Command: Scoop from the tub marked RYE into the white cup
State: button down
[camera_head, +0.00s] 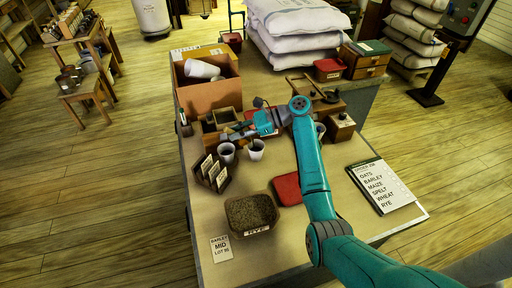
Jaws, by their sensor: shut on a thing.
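The tub marked RYE (233,222) stands near the front of the table, full of brown grain, its label facing me. A white cup (257,151) stands upright behind it, with a greyer cup (227,153) just to its left. My gripper (250,127) is beyond the white cup, low over an open wooden box (208,127) of tools. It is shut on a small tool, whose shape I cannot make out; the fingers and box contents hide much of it.
A red lid or mat (287,189) lies right of the tub. A card rack (211,174) stands left of it. A cardboard box (207,95) and white sacks (300,30) fill the back. An order board (383,186) lies at right. The front left of the table holds only a lot card (221,249).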

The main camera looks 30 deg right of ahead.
jog(key=shift+s+d+f+t+y, duration=0.1)
jog(key=shift+d+f+t+y, duration=0.25)
jog(key=shift+y, duration=0.35)
dwell(0.5)
jog(key=shift+s+d+r+t+y+p, duration=0.1)
jog(key=shift+d+r+t+y+p, duration=0.2)
jog(key=shift+d+y+p, duration=0.35)
dwell(0.6)
jog(key=shift+s+d+r+m+t+y, duration=0.1)
jog(key=shift+d+r+m+t+y, duration=0.1)
jog(key=shift+r+y, duration=0.4)
jog(key=shift+s+d+r+m+t+y, duration=0.1)
jog(key=shift+r+m+y, duration=0.15)
jog(key=shift+r, duration=0.65)
jog(key=shift+r, duration=0.3)
jog(key=shift+t+y, duration=0.55)
jog(key=shift+y, duration=0.35)
jog(key=r, duration=0.1)
jog(key=d+r, duration=0.1)
jog(key=r, duration=0.1)
jog(key=d+r, duration=0.1)
jog(key=r, duration=0.1)
jog(key=shift+s, duration=0.25)
jog(key=shift+d+r, duration=0.15)
jog(key=shift+r, duration=0.2)
jog(key=shift+d+r+m, duration=0.1)
jog(key=shift+r+m, duration=0.15)
jog(key=shift+r, duration=0.05)
